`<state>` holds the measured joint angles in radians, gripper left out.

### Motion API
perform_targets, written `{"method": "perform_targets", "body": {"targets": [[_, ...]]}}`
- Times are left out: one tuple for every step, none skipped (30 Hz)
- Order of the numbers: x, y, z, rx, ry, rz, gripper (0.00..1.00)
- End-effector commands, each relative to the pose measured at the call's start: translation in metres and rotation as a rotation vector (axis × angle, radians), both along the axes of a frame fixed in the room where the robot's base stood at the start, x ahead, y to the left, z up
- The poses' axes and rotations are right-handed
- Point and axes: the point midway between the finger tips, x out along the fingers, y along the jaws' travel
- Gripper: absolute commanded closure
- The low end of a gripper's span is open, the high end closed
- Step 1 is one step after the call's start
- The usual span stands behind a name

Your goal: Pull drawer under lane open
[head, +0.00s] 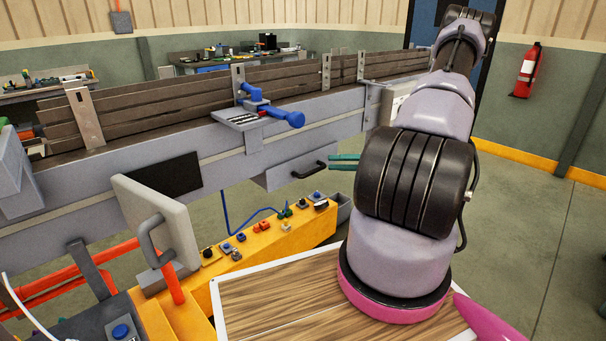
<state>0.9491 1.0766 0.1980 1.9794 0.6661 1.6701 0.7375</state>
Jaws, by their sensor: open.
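The drawer (288,171) is a grey box front under the long grey lane (220,143). Its black bar handle (309,170) sticks out at the right part of its front. The drawer looks closed or nearly so; its depth is hard to judge. My gripper (344,163) shows as two green fingers, one above the other with a gap, pointing left. It is open and empty, just right of the handle in the picture. Whether the fingers touch the handle cannot be told. My arm hides the gripper's body and the lane's right end.
A yellow console (265,243) with several knobs stands below the drawer. A grey panel with a handle (160,220) rises at the left front. A blue lever (284,117) sits on the lane above the drawer. Floor (530,230) is clear at right.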

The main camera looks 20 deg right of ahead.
Motion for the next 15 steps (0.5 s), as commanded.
{"method": "perform_targets", "body": {"targets": [[-0.002, -0.01, -0.019, 0.083, 0.044, -0.065, 0.5], [-0.002, -0.015, -0.028, 0.129, 0.067, -0.1, 0.5], [-0.003, -0.021, -0.039, 0.187, 0.094, -0.144, 0.5], [-0.003, -0.025, -0.047, 0.227, 0.112, -0.172, 0.5], [-0.004, -0.029, -0.054, 0.264, 0.128, -0.2, 0.5], [-0.005, -0.034, -0.062, 0.306, 0.147, -0.23, 0.5], [-0.006, -0.037, -0.067, 0.333, 0.158, -0.251, 0.5], [-0.006, -0.039, -0.072, 0.357, 0.167, -0.267, 0.5], [-0.007, -0.041, -0.077, 0.383, 0.178, -0.286, 0.5], [-0.007, -0.043, -0.08, 0.397, 0.184, -0.296, 0.5], [-0.007, -0.044, -0.082, 0.409, 0.188, -0.304, 0.5], [-0.007, -0.045, -0.083, 0.419, 0.192, -0.311, 0.5], [-0.006, -0.044, -0.084, 0.424, 0.193, -0.313, 0.5], [-0.005, -0.043, -0.084, 0.426, 0.194, -0.315, 0.5], [-0.003, -0.041, -0.083, 0.427, 0.194, -0.315, 0.5]]}}
